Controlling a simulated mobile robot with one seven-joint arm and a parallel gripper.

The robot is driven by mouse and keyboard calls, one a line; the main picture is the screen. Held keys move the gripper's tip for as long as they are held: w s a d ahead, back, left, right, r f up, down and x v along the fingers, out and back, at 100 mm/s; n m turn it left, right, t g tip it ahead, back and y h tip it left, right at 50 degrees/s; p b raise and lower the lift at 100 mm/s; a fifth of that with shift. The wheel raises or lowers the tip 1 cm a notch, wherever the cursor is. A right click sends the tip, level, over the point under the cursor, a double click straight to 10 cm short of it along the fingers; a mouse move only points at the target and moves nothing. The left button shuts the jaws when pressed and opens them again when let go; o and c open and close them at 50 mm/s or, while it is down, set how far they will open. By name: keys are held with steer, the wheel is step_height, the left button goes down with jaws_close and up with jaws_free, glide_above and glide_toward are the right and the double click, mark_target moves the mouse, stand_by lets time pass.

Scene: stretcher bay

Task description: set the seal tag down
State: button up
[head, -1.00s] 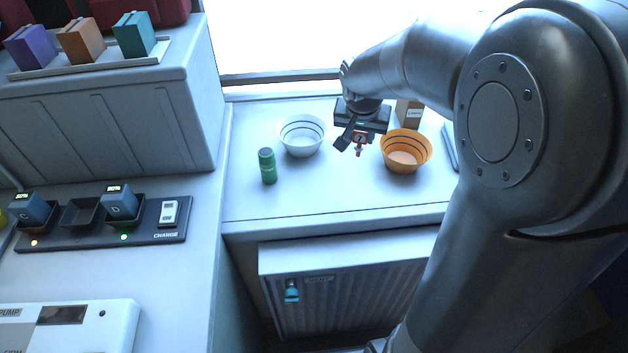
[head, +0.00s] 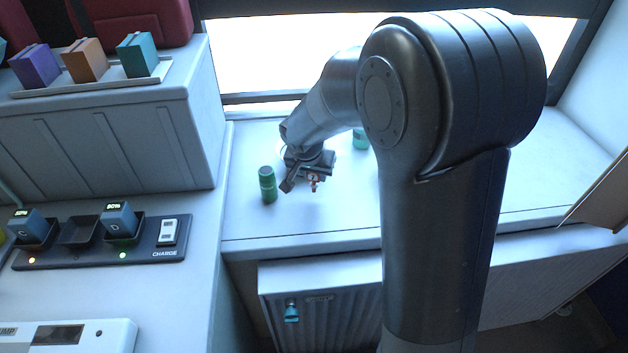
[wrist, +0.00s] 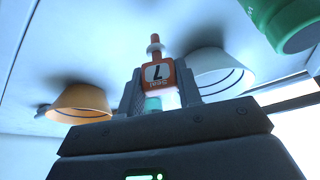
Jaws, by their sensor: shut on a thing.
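The seal tag (head: 314,182) is a small red-orange piece with a white face. In the wrist view the tag (wrist: 157,74) stands between my two fingers, with a dark 7-like mark and a thin red stem. My gripper (head: 302,180) is shut on it, over the counter just right of the green bottle (head: 267,184). I cannot tell whether the tag touches the counter; in the wrist view it appears clear of it.
The wrist view shows a white bowl (wrist: 222,72), an orange bowl (wrist: 80,99) and the green bottle (wrist: 287,22) around the gripper. My arm hides the orange bowl in the head view. A teal item (head: 360,138) stands behind. The counter front (head: 290,225) is clear.

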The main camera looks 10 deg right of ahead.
steer(key=shift+f, duration=1.4)
steer(key=shift+f, duration=0.1)
steer(key=o, duration=0.9)
steer(key=shift+o, duration=0.2)
steer(key=v, duration=1.2)
steer(key=s+d+r+n+y, duration=0.1)
steer(key=s+d+r, duration=0.3)
steer(key=s, duration=0.7)
steer(key=s+d+r+n+t, duration=0.1)
steer(key=s+d+r+n, duration=0.2)
steer(key=s, duration=0.8)
steer(key=shift+s+d+r+n+y, duration=0.3)
steer(key=shift+s+d+r+y, duration=0.15)
steer(key=shift+d, duration=0.95)
